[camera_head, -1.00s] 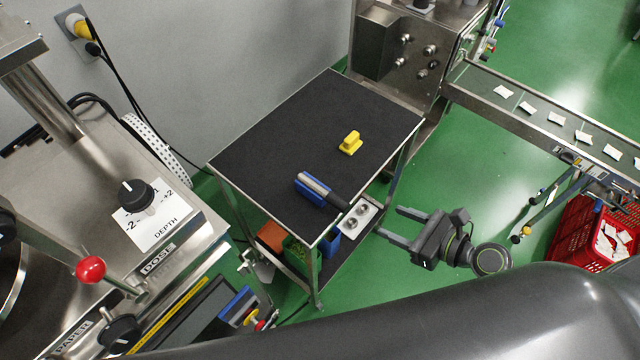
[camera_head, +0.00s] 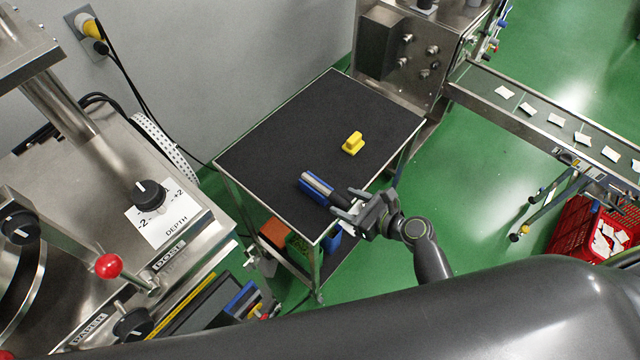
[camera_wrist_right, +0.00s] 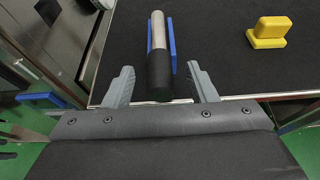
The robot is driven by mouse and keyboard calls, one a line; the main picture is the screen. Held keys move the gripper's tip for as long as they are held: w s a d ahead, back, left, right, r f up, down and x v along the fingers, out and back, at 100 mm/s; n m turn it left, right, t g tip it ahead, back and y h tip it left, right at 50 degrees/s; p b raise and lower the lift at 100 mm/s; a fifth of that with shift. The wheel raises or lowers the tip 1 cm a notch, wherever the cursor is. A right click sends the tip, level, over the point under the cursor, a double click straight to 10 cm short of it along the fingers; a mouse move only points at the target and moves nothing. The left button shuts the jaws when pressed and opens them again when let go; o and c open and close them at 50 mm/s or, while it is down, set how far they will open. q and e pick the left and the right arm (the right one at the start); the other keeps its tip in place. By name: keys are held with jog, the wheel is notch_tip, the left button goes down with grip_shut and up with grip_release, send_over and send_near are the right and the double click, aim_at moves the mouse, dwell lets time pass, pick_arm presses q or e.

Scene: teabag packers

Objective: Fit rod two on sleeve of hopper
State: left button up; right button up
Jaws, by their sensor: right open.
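A rod with a silver shaft (camera_head: 318,184) and a black grip lies with a blue piece (camera_head: 311,192) on the black-topped cart (camera_head: 270,150), near its front edge. My right gripper (camera_head: 346,206) is open at the black grip end. In the right wrist view the rod (camera_wrist_right: 158,60) points away, with its black end between the two open fingers (camera_wrist_right: 162,84); neither finger visibly touches it. My left gripper is not in view. I cannot tell which part is the hopper's sleeve.
A yellow block (camera_head: 353,143) sits on the cart behind the rod, also in the right wrist view (camera_wrist_right: 269,32). A steel machine with a DEPTH dial (camera_head: 148,194) stands left. A conveyor (camera_head: 540,118) and red crate (camera_head: 590,232) are right. The cart's left half is clear.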

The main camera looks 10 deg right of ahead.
aim_at(343, 201)
jog(key=shift+x, duration=1.55)
jog(key=c, duration=1.1)
grip_shut()
jog(key=shift+r, duration=0.1)
